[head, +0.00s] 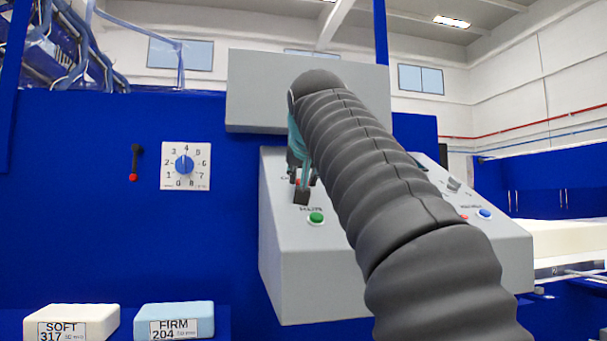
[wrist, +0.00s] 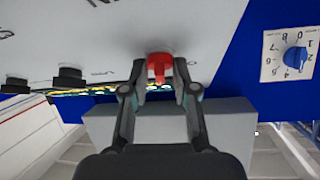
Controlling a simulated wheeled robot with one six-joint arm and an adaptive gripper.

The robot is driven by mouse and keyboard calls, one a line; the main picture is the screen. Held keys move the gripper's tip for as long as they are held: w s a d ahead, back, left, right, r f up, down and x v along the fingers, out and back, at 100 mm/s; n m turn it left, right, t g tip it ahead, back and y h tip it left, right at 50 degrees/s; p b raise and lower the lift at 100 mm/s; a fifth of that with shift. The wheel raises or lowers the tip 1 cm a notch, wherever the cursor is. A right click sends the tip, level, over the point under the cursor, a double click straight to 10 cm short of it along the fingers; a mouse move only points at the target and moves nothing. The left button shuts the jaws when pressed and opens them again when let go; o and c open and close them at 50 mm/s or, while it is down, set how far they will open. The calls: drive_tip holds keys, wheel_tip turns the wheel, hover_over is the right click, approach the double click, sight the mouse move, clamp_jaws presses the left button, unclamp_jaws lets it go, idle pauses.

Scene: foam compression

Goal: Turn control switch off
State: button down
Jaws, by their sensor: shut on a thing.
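A red control switch (wrist: 159,64) sits on the grey sloped control panel (wrist: 110,45) in the wrist view. My gripper (wrist: 160,80) has its two dark fingers on either side of the switch, shut on it. In the head view, my gripper (head: 303,192) is over the left part of the grey control panel (head: 300,270), above a green button (head: 316,218). My arm covers the middle of the panel there, and the switch is mostly hidden behind the fingers. The switch's exact setting cannot be read.
A white dial plate with a blue knob (head: 184,165) and a red-tipped black lever (head: 135,163) are on the blue wall at left. A blue button (head: 484,213) is on the panel's right. Foam blocks marked SOFT (head: 72,322) and FIRM (head: 174,320) lie at lower left.

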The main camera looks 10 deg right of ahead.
drive_tip(key=n+y+p, duration=0.1)
drive_tip(key=n, duration=0.1)
drive_tip(key=n+y+p, duration=0.1)
drive_tip(key=n+y, duration=0.1)
drive_tip(key=n, duration=0.1)
drive_tip(key=n+y+p, duration=0.1)
drive_tip(key=n, duration=0.1)
drive_tip(key=shift+d+r, duration=0.2)
drive_tip(key=shift+d, duration=0.15)
drive_tip(key=shift+w+n+g+y+p, duration=0.1)
drive_tip(key=shift+n+g+y+p, duration=0.3)
drive_tip(key=shift+n+y+p, duration=0.7)
drive_tip(key=shift+n+g+y+p, duration=0.25)
drive_tip(key=shift+n+g+y, duration=0.2)
drive_tip(key=shift+n, duration=1.25)
drive_tip(key=shift+f, duration=0.1)
drive_tip(key=c, duration=1.2)
unclamp_jaws()
drive_tip(key=shift+c, duration=0.2)
drive_tip(key=v, duration=1.2)
drive_tip(key=shift+d, duration=0.2)
